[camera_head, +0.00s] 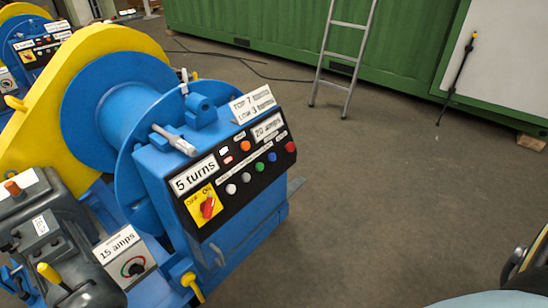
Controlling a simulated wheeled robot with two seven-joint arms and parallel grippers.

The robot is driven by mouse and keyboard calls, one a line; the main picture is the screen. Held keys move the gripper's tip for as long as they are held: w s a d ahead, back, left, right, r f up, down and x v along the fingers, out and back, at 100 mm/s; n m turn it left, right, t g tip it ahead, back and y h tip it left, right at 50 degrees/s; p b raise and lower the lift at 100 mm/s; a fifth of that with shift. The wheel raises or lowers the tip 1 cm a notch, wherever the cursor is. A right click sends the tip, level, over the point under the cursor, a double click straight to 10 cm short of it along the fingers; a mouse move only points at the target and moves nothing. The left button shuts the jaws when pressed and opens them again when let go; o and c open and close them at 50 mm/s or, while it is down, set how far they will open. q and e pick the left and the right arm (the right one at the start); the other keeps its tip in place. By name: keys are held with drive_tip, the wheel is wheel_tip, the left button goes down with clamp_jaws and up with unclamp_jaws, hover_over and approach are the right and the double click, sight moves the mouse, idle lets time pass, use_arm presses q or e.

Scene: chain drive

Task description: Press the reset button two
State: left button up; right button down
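The blue control box has a black panel (239,175) on its sloped face. A slanting row of round buttons crosses it: a white button (231,189), a grey button (246,177), a green button (260,168), a blue button (272,157) and a red button (290,146). An orange button (245,146) sits above the row. The lettering over the buttons is too small to read, so I cannot tell which is reset button two. A red rotary switch (208,208) sits on a yellow plate. Neither of my grippers is in view.
A big blue drum (120,95) with a yellow guard stands behind the box. A grey motor (60,235) and a "15 amps" dial box (128,262) stand at lower left. A ladder (345,55) leans on a green container. The floor right of the box is clear.

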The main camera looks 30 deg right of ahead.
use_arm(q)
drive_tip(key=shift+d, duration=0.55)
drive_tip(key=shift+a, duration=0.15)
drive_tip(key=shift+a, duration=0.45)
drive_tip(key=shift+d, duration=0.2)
